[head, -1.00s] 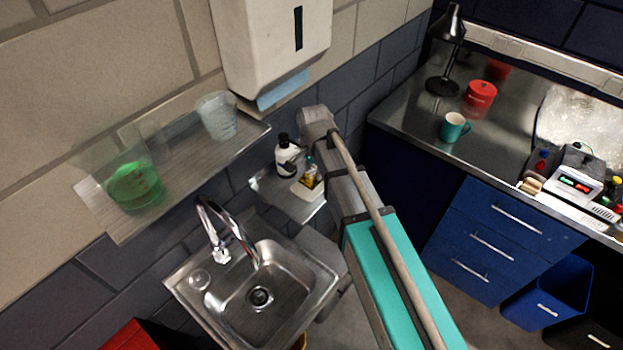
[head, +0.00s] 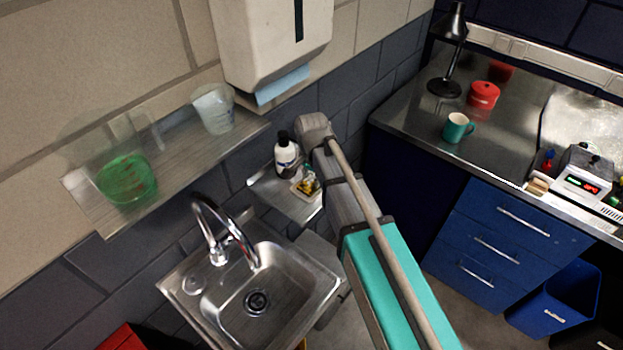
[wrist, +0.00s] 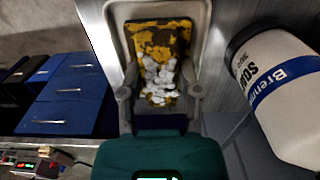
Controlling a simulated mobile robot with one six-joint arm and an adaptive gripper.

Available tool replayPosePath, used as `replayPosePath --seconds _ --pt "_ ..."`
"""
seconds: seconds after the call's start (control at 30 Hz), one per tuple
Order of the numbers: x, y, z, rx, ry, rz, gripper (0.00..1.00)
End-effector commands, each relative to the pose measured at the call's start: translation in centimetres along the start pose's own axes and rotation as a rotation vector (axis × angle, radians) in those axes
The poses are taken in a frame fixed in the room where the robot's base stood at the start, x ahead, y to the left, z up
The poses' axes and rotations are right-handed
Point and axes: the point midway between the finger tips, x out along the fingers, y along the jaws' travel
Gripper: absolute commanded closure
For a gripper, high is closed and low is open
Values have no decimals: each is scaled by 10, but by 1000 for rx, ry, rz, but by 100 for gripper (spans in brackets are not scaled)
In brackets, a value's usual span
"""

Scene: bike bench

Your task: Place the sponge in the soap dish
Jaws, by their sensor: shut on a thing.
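I cannot tell whether the sponge touches the dish floor. In the head view the sponge (head: 309,182) is a small yellow patch over the dish (head: 298,190) on a small metal shelf. My arm hides most of the gripper there.
A white bottle with a blue label (head: 286,155) stands close beside the dish; it is large at the right of the wrist view (wrist: 280,90). The small shelf (head: 268,187) is beside the sink (head: 225,305). A paper towel dispenser (head: 270,45) hangs above.

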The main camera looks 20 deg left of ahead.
Motion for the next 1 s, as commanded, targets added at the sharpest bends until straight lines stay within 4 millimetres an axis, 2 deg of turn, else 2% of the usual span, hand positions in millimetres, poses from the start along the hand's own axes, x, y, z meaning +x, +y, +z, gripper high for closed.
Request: replayPosePath --seconds 0.2,0.23,0.4,1.0 --pt "4 0 0 0 0 0 88" --pt "4 0 0 0 0 0 54" --pt "3 0 0 0 0 0 22" --pt "-2 0 0 0 0 0 21"
